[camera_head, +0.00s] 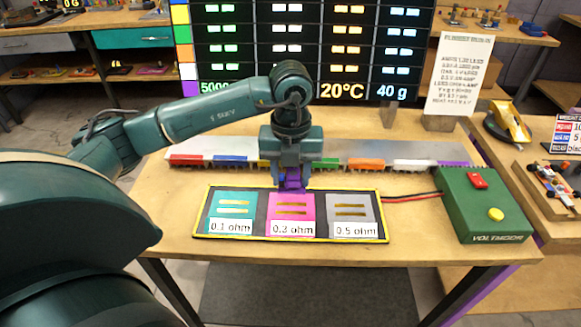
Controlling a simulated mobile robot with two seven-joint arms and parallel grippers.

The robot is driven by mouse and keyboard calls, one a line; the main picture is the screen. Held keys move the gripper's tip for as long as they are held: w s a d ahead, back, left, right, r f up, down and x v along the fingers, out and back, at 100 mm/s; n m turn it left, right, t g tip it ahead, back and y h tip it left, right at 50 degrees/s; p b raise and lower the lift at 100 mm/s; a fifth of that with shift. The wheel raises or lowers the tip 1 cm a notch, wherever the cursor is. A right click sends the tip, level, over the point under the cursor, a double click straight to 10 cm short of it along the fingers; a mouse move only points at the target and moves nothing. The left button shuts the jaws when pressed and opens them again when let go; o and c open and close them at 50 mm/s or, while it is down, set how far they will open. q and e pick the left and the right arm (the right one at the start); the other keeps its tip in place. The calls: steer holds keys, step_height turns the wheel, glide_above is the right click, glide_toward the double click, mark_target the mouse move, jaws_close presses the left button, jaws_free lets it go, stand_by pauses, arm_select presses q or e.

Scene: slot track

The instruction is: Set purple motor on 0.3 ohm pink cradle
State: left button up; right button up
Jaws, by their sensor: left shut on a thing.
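The purple motor (292,181) is held in my left gripper (292,178), which is shut on it and points down. The motor is just above or at the back edge of the pink cradle (291,223), labelled 0.3 ohm; I cannot tell whether they touch. The pink cradle is the middle pad of a yellow-edged black tray (260,200), with two gold strips in view. A teal 0.1 ohm cradle (232,214) is to its left and a grey 0.5 ohm cradle (351,214) to its right. My right gripper is not in view.
A row of coloured blocks stands behind the tray, including a red one (187,160) and an orange one (366,164). A green box (487,208) with red and yellow buttons is at right, with red and black wires to the tray. The front table strip is clear.

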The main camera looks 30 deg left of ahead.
mark_target(290, 189)
arm_select(q)
steer(key=shift+s+f, duration=0.1)
steer(key=shift+f+b, duration=0.5)
steer(key=shift+f, duration=0.1)
steer(key=shift+f+b, duration=0.5)
steer(key=shift+f, duration=0.2)
steer(key=shift+f+b, duration=0.55)
steer(key=shift+f, duration=0.2)
step_height(290, 189, down, 2)
steer(key=shift+b, duration=0.75)
steer(key=shift+f, duration=0.15)
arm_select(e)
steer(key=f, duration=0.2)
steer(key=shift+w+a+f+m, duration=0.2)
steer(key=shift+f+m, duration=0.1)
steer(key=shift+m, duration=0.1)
arm_select(q)
steer(key=shift+f+b, duration=0.25)
steer(key=shift+b, duration=0.05)
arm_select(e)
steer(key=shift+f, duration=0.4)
